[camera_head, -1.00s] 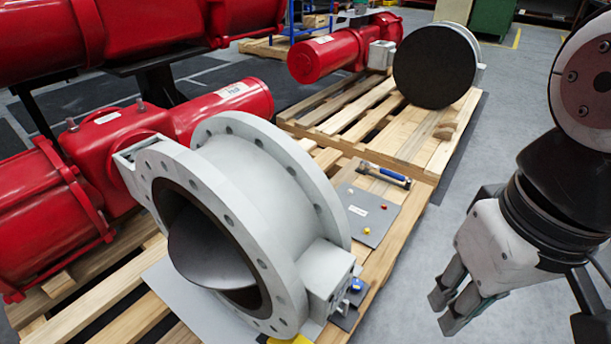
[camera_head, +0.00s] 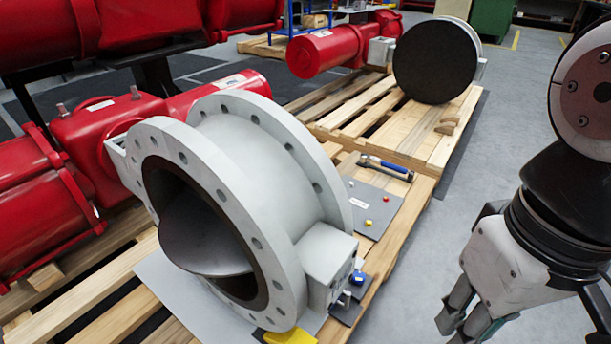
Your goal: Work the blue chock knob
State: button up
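The blue knob (camera_head: 357,278) is small and sits low beside the right side of the grey box on the large grey valve (camera_head: 262,165), above a small dark plate (camera_head: 346,311). I cannot tell exactly what it is fixed to. My gripper (camera_head: 461,324) hangs at the lower right, pointing down and left. Its two fingers stand apart with nothing between them. It is well right of the knob and not touching it; the fingertips are near the bottom edge of the picture.
The valve lies on a wooden pallet (camera_head: 412,192) joined to red actuators (camera_head: 110,125). A yellow piece (camera_head: 290,337) lies in front. Grey floor is clear to the right.

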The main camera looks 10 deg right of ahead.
aim_at(358, 277)
jog(key=k+j+z, duration=0.15)
jog(key=k+j, duration=0.35)
jog(key=k+j+z, duration=0.2)
jog(key=k+j, duration=0.25)
jog(key=k+j+z, duration=0.15)
jog(key=k+j, duration=0.2)
jog(key=k, duration=0.25)
jog(key=u, duration=1.3)
jog(key=i+l, duration=0.15)
jog(key=l, duration=0.3)
jog(key=i+l, duration=0.1)
jog(key=l, duration=0.35)
jog(key=i+l, duration=0.15)
jog(key=l, duration=0.3)
jog(key=i+l, duration=0.1)
jog(key=l, duration=0.35)
jog(key=i+l, duration=0.15)
jog(key=l, duration=0.25)
jog(key=i+l, duration=0.1)
jog(key=l, duration=0.35)
jog(key=i+l, duration=0.15)
jog(key=l, duration=0.3)
jog(key=i+l, duration=0.15)
jog(key=l, duration=0.3)
